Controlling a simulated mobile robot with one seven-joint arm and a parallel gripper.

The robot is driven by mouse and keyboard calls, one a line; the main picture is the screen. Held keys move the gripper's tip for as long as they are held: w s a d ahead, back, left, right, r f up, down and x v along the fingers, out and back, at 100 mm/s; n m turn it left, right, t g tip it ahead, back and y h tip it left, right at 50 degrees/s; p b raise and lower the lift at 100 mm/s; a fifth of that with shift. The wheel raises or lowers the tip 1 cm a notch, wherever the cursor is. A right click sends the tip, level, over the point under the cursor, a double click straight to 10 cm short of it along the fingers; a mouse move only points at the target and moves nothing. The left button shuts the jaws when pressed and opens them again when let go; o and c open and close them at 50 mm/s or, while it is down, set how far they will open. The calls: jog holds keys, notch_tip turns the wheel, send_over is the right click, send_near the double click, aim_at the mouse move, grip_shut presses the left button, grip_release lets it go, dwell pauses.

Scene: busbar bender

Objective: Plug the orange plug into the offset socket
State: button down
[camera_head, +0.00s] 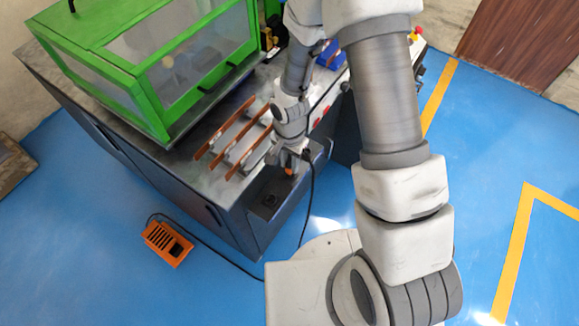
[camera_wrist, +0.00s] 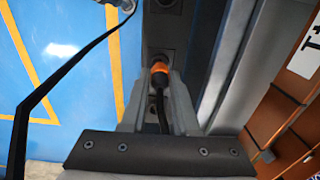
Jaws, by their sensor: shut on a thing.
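The orange plug (camera_head: 289,171) is held at the tip of my gripper (camera_head: 291,158), above the front corner of the machine. In the wrist view the orange plug (camera_wrist: 160,69) sits between the fingers of my gripper (camera_wrist: 160,84), which are shut on it. Its black cable (camera_wrist: 162,112) runs back between the fingers. A dark socket (camera_head: 269,201) lies on the machine's corner top, below and left of the plug. The wrist view shows one socket plate (camera_wrist: 166,6) at the top edge and another dark fitting (camera_wrist: 160,54) just beyond the plug tip. I cannot tell whether the plug touches it.
Copper-coloured bars (camera_head: 225,127) lie on the machine top left of my gripper. A green guarded enclosure (camera_head: 150,60) stands behind them. A black cable (camera_head: 311,205) hangs beside the machine. An orange foot pedal (camera_head: 167,243) is on the blue floor.

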jog(key=shift+r, duration=0.2)
notch_tip(320, 180, up, 5)
jog(key=p, duration=0.3)
jog(key=shift+f, duration=0.1)
dwell(0.3)
jog(key=shift+s+a+p, duration=0.1)
jog(key=shift+p, duration=0.2)
dwell(1.0)
